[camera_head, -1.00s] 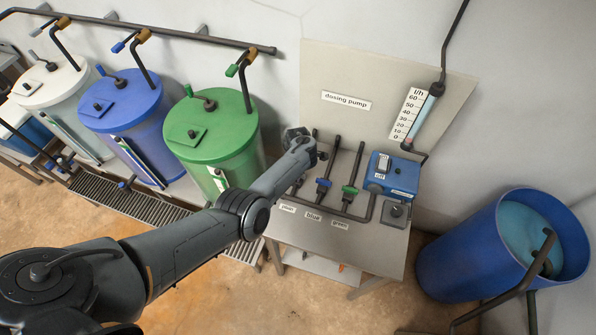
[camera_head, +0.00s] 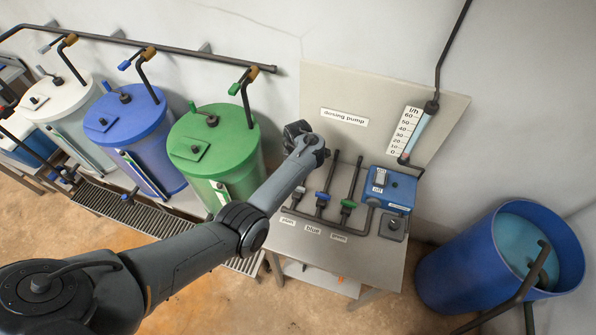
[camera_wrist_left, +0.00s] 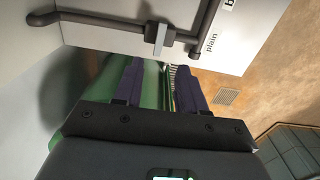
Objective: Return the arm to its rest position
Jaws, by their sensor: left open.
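My left arm (camera_head: 190,260) reaches from the lower left to the left edge of the dosing bench (camera_head: 330,262). In the head view its gripper is mostly hidden behind the wrist. In the left wrist view the left gripper (camera_wrist_left: 158,80) is open, with two dark fingers apart and nothing between them. A green tank surface shows behind the fingers, and the plain valve (camera_wrist_left: 160,38) with its pipe is above them, apart from them. My right gripper is in neither view.
The green tank (camera_head: 212,140) stands close left of the wrist, with blue (camera_head: 125,118) and white (camera_head: 55,100) tanks beyond. The blue (camera_head: 322,198) and green (camera_head: 348,204) valves and the pump (camera_head: 388,190) lie right of it. A blue barrel (camera_head: 460,265) stands at right.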

